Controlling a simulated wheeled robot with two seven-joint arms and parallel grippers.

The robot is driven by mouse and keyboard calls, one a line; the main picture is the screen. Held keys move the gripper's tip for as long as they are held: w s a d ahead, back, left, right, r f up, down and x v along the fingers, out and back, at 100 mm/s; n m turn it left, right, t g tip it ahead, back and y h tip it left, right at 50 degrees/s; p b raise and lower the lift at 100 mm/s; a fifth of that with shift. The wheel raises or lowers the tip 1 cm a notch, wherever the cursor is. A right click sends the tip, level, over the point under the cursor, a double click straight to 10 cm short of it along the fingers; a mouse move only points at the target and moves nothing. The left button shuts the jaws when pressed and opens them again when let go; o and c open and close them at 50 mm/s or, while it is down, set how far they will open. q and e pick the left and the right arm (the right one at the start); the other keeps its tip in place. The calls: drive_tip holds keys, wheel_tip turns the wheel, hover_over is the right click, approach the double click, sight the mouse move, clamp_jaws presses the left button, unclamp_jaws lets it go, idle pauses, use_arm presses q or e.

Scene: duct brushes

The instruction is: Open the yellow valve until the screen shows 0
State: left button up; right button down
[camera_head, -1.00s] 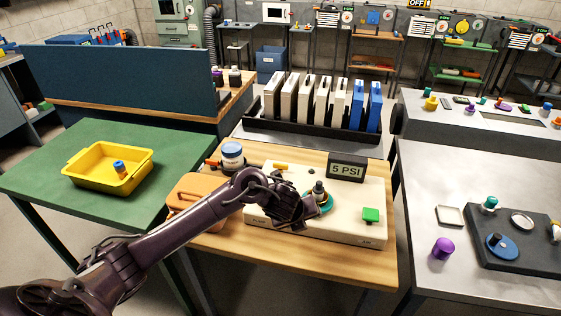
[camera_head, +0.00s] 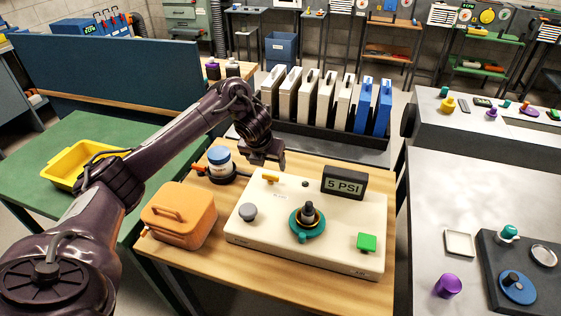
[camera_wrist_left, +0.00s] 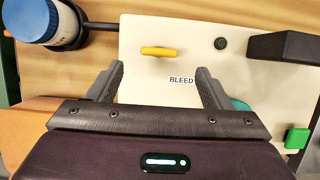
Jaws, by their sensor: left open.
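The yellow valve (camera_head: 270,176) is a small yellow handle near the back left of the cream panel (camera_head: 336,238). In the left wrist view the yellow valve (camera_wrist_left: 158,52) lies crosswise above the word BLEED, ahead of and between the fingers, not touched by them. The screen (camera_head: 344,183) at the panel's back right reads 5 PSI. My left gripper (camera_head: 268,163) is over the panel's back left, close to the yellow valve; in the left wrist view its two fingers (camera_wrist_left: 160,82) are apart with nothing between them. My right gripper is not in view.
The panel also bears a grey knob (camera_head: 248,212), a teal valve with a dark stem (camera_head: 307,221) and a green button (camera_head: 367,242). An orange case (camera_head: 178,213) and a blue-lidded jar (camera_head: 220,161) stand to the left. A rack of upright cases (camera_head: 325,100) stands behind.

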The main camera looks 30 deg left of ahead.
sight(270, 175)
use_arm(q)
drive_tip(key=x, duration=0.4)
drive_tip(key=shift+a+f, duration=0.1)
drive_tip(key=shift+f, duration=0.05)
drive_tip(key=shift+x, duration=1.2)
drive_tip(key=shift+w+f, duration=0.15)
drive_tip(key=shift+w, duration=0.1)
drive_tip(key=shift+f, duration=0.1)
drive_tip(key=c, duration=1)
drive_tip(key=shift+p, duration=0.3)
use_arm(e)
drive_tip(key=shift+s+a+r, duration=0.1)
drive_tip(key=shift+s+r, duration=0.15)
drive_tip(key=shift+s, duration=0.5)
